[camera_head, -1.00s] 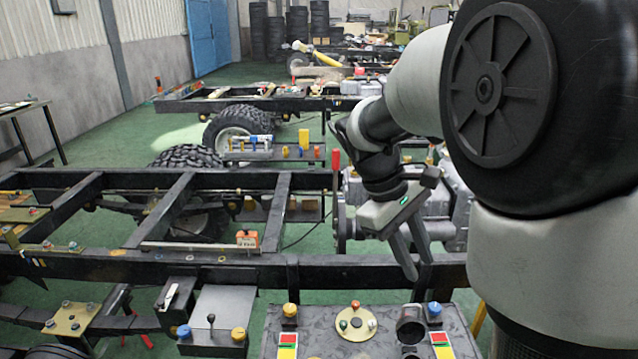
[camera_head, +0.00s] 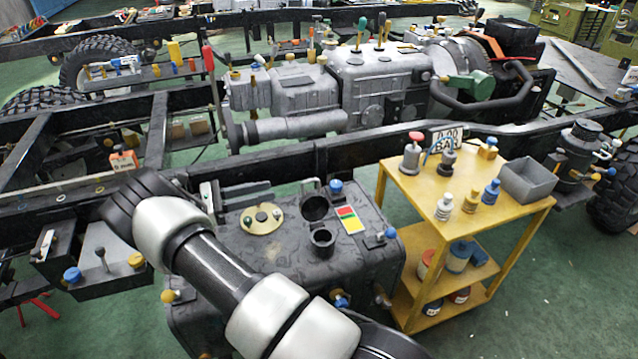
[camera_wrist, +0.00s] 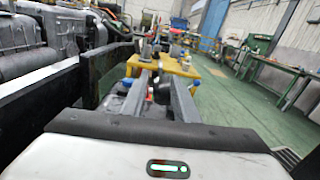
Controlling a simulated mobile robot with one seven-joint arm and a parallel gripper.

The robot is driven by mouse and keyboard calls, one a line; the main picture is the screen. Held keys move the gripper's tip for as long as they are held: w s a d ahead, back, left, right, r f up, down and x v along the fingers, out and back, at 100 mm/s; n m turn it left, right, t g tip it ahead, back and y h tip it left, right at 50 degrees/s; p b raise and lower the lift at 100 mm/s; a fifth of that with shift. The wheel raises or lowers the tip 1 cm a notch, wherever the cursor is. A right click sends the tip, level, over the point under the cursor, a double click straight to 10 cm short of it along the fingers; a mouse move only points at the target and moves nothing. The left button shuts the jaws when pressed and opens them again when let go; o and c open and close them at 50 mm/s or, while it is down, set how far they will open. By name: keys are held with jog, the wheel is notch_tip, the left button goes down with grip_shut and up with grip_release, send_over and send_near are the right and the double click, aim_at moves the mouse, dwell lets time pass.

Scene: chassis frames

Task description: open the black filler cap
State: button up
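The black filler cap (camera_head: 314,207) is a round black disc standing tilted up behind the short dark filler neck (camera_head: 322,242), whose round mouth shows, on top of the dark grey tank (camera_head: 268,272). The cap looks swung back from the neck. My gripper (camera_wrist: 155,72) is open in the wrist view, with its two grey fingers apart and pointing along the tank. A dark shape, possibly the cap or neck, shows between the fingers. I cannot tell whether they touch it.
A yellow cart (camera_head: 470,190) with bottles and a grey bin stands right of the tank. The black chassis rail (camera_head: 350,150) runs behind it. A cream round plate (camera_head: 261,218) and a blue knob (camera_head: 336,186) also sit on the tank. Green floor is free in front.

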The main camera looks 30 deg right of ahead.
aim_at(316, 179)
jog(key=b+x, duration=0.1)
jog(key=x, duration=1.6)
jog(key=shift+s+d+r, duration=0.1)
jog(key=shift+d, duration=0.05)
grip_shut()
